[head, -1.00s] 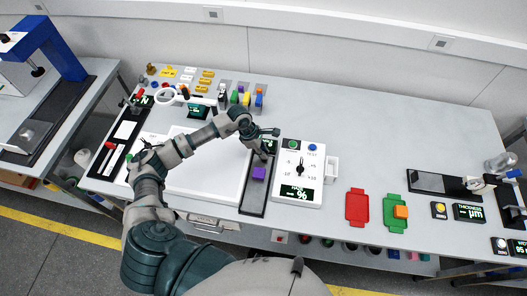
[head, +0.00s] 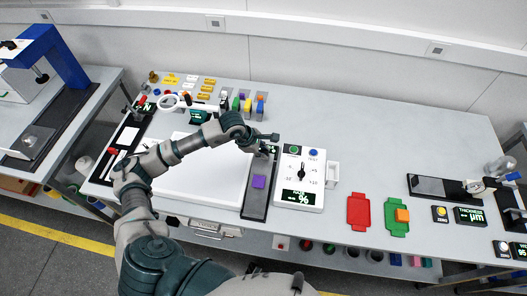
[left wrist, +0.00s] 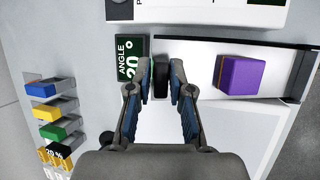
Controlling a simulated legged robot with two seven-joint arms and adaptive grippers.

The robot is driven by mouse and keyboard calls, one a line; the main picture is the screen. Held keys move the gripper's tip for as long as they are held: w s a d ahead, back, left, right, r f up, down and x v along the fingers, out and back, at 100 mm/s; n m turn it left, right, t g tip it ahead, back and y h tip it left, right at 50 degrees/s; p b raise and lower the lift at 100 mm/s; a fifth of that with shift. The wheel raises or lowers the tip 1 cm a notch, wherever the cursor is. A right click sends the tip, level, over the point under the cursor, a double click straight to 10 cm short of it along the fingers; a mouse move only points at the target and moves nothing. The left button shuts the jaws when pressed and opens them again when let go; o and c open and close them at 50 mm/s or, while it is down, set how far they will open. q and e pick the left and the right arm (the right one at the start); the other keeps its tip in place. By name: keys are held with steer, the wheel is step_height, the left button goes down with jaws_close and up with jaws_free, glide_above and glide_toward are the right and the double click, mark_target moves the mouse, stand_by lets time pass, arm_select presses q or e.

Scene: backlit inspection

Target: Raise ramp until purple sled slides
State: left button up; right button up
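The ramp (head: 257,205) is a long narrow strip with dark edges on the table, beside a white panel. The purple sled (head: 259,182), a small block, sits on it around its middle. In the left wrist view the sled (left wrist: 242,75) is to the right of the fingers, apart from them. My left gripper (left wrist: 162,78) is at the ramp's far end, its fingers closed in on both sides of a black grip (left wrist: 160,74). A display (left wrist: 131,63) beside it reads ANGLE and about 20°. In the head view the left gripper (head: 268,149) partly hides that end. My right gripper is out of view.
A white control box (head: 300,178) stands right of the ramp. Several colored blocks sit in holders behind the arm. The table's back right is clear.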

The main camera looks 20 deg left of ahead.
arm_select(q)
steer(key=shift+o, duration=1)
steer(key=shift+s+a, duration=0.1)
steer(key=shift+s, duration=0.05)
steer(key=shift+s+r, duration=0.1)
steer(key=shift+r, duration=0.15)
steer(key=v, duration=1.1)
steer(key=shift+r, duration=0.25)
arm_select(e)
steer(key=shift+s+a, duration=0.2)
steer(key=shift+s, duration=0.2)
arm_select(q)
steer(key=shift+s, duration=0.15)
